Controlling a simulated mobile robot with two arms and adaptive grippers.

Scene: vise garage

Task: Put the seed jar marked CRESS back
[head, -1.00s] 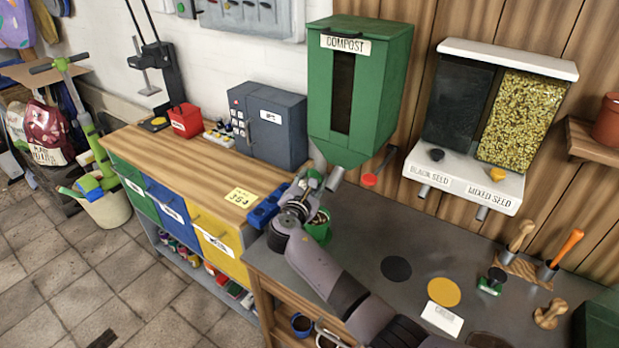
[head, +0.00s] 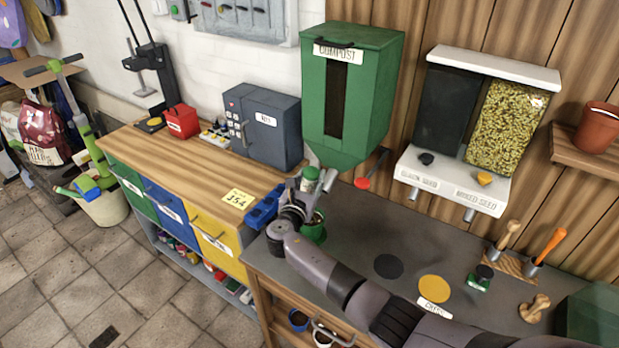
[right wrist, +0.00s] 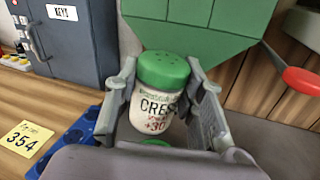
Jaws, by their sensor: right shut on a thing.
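The CRESS seed jar, white with a green holed lid, stands upright between the fingers of my right gripper in the right wrist view (right wrist: 158,100). In the head view its green lid (head: 310,173) shows just above my right gripper (head: 303,192). That gripper is shut on the jar, below the compost dispenser. A blue rack (head: 265,208) lies left of the gripper at the bench's left end, and also shows in the right wrist view (right wrist: 72,142). A green pot (head: 315,231) stands beside my right wrist, partly hidden. My left gripper is out of view.
The green compost dispenser (head: 350,100) hangs close behind the jar, with a red-ended lever (head: 362,183) at its right. A black disc (head: 388,266), a yellow disc (head: 434,289) and a white label card (head: 434,307) lie on the grey bench. A grey key cabinet (head: 265,125) stands left.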

